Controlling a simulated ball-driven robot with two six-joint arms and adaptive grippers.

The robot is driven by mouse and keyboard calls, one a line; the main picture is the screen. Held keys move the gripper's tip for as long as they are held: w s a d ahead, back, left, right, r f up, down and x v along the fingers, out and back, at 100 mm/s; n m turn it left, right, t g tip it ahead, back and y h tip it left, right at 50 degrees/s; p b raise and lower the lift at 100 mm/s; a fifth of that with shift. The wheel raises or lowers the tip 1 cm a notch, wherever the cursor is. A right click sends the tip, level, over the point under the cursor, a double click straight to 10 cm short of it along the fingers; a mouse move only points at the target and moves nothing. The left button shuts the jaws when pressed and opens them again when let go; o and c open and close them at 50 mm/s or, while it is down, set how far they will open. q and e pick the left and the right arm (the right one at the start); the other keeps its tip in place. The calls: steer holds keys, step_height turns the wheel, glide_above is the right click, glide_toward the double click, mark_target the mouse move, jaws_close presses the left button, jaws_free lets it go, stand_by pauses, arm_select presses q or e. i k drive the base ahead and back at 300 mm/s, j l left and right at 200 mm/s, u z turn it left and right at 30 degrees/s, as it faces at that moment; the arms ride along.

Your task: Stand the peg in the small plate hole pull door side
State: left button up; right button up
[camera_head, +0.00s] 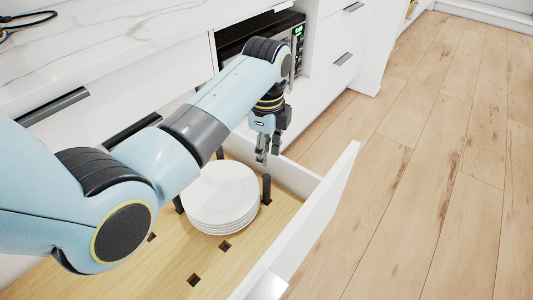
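An open drawer has a wooden pegboard bottom (178,262) with several dark square holes. A stack of white plates (222,192) stands on it. A dark peg (267,187) stands upright at the right of the stack, on the side of the drawer front. Another dark peg (220,153) shows behind the stack, and one at its left (179,205) is partly hidden by my arm. My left gripper (268,158) points down just above the right peg. Its fingers look slightly apart, with nothing visible between them. My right gripper is out of view.
The drawer front (312,222) rises close to the right of the plates. Bare holes (225,246) lie in front of the stack. A marble counter (95,45) is above left, an appliance (298,45) behind my arm. The wooden floor (440,150) is clear.

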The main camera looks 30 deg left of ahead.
mark_target(178, 261)
steer(key=k, duration=2)
